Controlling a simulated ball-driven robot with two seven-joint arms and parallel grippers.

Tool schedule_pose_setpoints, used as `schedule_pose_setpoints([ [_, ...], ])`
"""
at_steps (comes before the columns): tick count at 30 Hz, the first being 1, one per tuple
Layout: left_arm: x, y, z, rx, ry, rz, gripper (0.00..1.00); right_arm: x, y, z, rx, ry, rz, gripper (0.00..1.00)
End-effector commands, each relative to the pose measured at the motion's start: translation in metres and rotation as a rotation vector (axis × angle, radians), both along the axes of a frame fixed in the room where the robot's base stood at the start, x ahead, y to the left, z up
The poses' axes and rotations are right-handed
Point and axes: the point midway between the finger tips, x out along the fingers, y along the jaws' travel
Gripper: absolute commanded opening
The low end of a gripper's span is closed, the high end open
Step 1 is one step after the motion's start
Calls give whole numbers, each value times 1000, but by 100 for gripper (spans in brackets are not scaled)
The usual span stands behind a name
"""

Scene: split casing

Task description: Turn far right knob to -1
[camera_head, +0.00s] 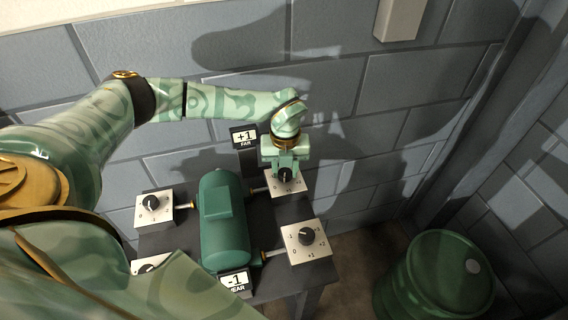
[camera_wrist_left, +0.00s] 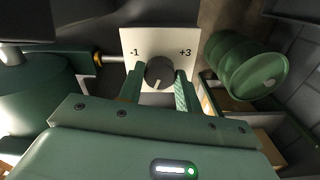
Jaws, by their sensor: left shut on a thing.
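The far right knob (camera_head: 285,175) is black and round, on a white dial plate (camera_head: 289,189) at the right end of the table. My left gripper (camera_head: 285,168) is above it and shut on it. In the left wrist view the knob (camera_wrist_left: 159,73) sits between the two fingers, with a pale pointer line toward the bottom of the picture. The plate shows -1 on its left and +3 on its right; other marks are hidden by the gripper. My right gripper is not in view.
A green cylindrical casing (camera_head: 223,222) stands mid-table between the dials. A near right knob (camera_head: 306,236), a far left knob (camera_head: 152,202) and a +1 FAR sign (camera_head: 244,138) surround it. A -1 NEAR sign (camera_head: 236,282) is in front. A green barrel (camera_head: 436,276) stands at right.

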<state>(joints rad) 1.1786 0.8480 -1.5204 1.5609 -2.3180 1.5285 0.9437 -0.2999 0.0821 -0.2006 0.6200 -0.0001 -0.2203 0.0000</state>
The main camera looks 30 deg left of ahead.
Motion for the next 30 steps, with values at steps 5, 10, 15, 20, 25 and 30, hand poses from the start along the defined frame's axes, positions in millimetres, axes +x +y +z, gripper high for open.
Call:
schedule_pose_setpoints([
  [5,0,0,5,0,-1,-163,11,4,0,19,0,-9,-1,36],
  [10,1,0,5,0,-2,-325,11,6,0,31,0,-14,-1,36],
  [15,1,0,4,1,-2,-487,11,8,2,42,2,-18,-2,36],
  [20,1,0,4,0,-3,-639,11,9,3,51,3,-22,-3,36],
  [25,1,0,4,1,-3,-800,11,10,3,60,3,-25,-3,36],
  [30,1,0,4,1,-3,-962,11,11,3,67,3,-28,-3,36],
])
